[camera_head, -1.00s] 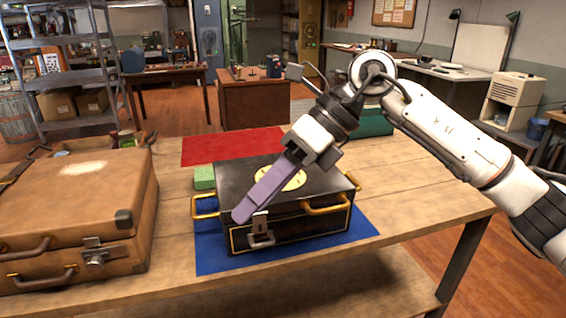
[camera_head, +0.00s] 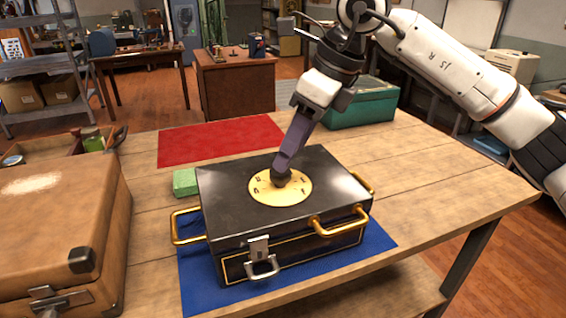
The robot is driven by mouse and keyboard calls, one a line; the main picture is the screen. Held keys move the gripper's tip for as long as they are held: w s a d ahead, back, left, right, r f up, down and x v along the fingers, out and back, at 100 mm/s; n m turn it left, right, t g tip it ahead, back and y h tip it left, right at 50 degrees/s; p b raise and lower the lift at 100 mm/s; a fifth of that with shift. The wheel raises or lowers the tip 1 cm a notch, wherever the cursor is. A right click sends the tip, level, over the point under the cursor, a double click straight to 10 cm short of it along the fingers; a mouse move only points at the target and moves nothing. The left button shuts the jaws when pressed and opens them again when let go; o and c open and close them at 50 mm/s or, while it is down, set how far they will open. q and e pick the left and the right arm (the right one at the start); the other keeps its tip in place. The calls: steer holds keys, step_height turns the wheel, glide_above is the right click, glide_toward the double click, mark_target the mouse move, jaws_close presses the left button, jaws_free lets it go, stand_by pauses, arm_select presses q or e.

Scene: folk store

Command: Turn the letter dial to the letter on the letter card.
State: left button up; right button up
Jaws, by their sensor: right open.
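The letter dial is a round yellow plate (camera_head: 265,195) with dark letters on the lid of a black box (camera_head: 225,185). A dark knob (camera_head: 281,177) stands at the plate's middle. My right gripper (camera_head: 283,168) reaches down from the upper right, its purple fingers at the knob; they are open, and I cannot tell whether they touch it. The letters are too small to read. I cannot make out a letter card. My left gripper is not in view.
The black box has gold handles and a front latch (camera_head: 261,262), and stands on a blue mat (camera_head: 200,275). A brown suitcase (camera_head: 60,230) is at left, a green block (camera_head: 185,182) behind the box. A red mat (camera_head: 220,140) and a green case (camera_head: 365,108) lie farther back. The table's right side is clear.

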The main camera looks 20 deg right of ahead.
mark_target(280, 178)
steer(key=shift+x, duration=2.4)
steer(key=shift+w+r, duration=0.1)
steer(key=c, duration=1.1)
